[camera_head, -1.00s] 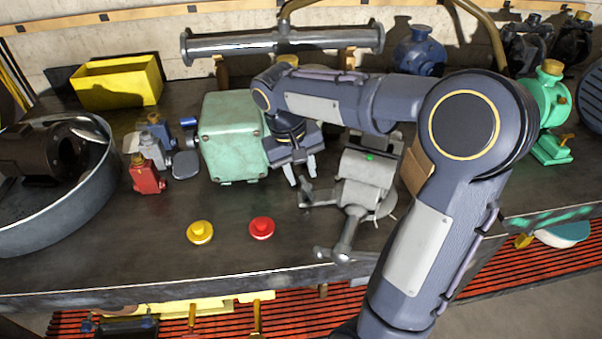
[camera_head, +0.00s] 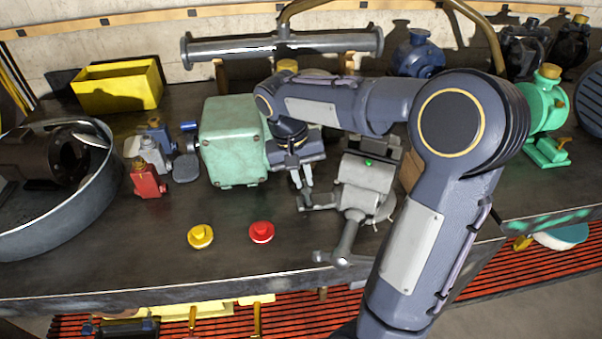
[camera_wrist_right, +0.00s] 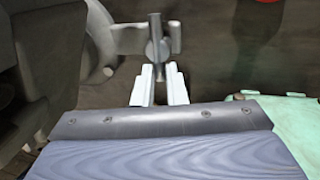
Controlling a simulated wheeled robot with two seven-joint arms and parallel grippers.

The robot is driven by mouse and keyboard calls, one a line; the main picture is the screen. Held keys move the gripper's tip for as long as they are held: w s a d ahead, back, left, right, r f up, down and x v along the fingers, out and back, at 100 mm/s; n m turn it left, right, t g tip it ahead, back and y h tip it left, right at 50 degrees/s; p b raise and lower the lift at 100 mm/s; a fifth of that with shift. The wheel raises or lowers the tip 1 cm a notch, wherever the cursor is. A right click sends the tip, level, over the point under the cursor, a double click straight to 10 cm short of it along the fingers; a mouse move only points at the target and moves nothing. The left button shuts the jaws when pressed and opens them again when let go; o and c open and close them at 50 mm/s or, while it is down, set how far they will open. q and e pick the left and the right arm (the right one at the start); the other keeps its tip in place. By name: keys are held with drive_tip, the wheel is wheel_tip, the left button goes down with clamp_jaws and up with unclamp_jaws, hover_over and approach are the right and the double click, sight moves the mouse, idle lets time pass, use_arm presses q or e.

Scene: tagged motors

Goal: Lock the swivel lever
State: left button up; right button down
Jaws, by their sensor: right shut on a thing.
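A grey bench vise (camera_head: 366,178) stands on the workbench right of the green box, with a green light on top. Its swivel lever (camera_head: 318,206) is a small grey arm low on the vise's left side. My right gripper (camera_head: 302,192) points down at the lever's outer end and is shut on it. In the right wrist view the two pale fingertips (camera_wrist_right: 160,72) close around the lever's upright, rod-like end (camera_wrist_right: 156,35). The exact contact is partly hidden by the fingers. My left gripper is not in view.
A green box (camera_head: 231,142) stands close to the left of my right gripper. A yellow button (camera_head: 200,236) and a red button (camera_head: 261,232) are on the bench in front. The vise's long handle (camera_head: 345,243) reaches toward the front edge. A grey round tray (camera_head: 60,225) is at left.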

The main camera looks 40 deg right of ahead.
drive_tip(key=c, duration=1.5)
unclamp_jaws()
drive_tip(key=shift+r, duration=0.1)
drive_tip(key=r, duration=0.5)
drive_tip(key=a+r, duration=0.1)
drive_tip(key=r, duration=0.1)
drive_tip(key=shift+w+a+r+p, duration=0.1)
drive_tip(key=shift+w+r+p, duration=0.2)
drive_tip(key=shift+w+p, duration=0.05)
drive_tip(key=shift+f, duration=0.1)
